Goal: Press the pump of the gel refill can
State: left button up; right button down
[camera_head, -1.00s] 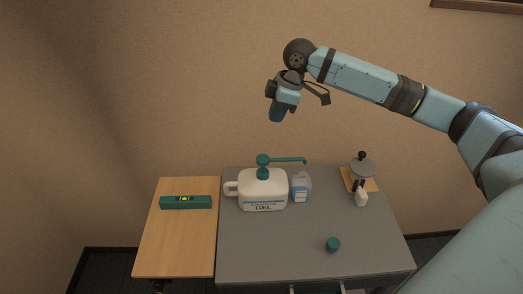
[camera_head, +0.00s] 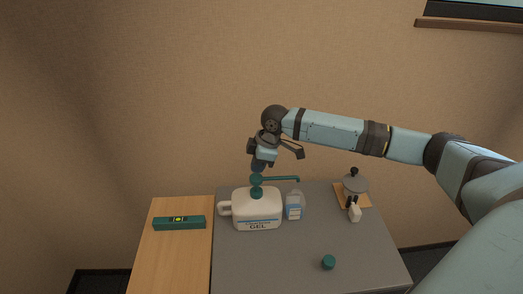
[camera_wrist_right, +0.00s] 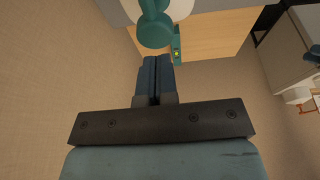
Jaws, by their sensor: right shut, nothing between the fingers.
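The gel refill can (camera_head: 257,213) is a white jug with a handle on its left and a "GEL" label, upright on the grey table. Its green pump head (camera_head: 256,179) with a long spout (camera_head: 282,178) to the right stands on top. My right gripper (camera_head: 257,171) is shut and empty, pointing down right at the pump head in the head view; I cannot tell whether they touch. In the right wrist view the closed fingers (camera_wrist_right: 155,62) lie just below the green pump head (camera_wrist_right: 155,30). My left gripper is not in view.
A small clear bottle (camera_head: 295,206) stands close right of the can. A green level (camera_head: 179,223) lies on the wooden side board (camera_head: 165,255).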

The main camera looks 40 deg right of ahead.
aim_at(259, 178)
notch_tip(259, 178, down, 2)
jog(key=shift+f, duration=0.1)
dwell(0.4)
notch_tip(259, 178, down, 4)
jog(key=shift+f, duration=0.1)
jog(key=shift+s, duration=0.1)
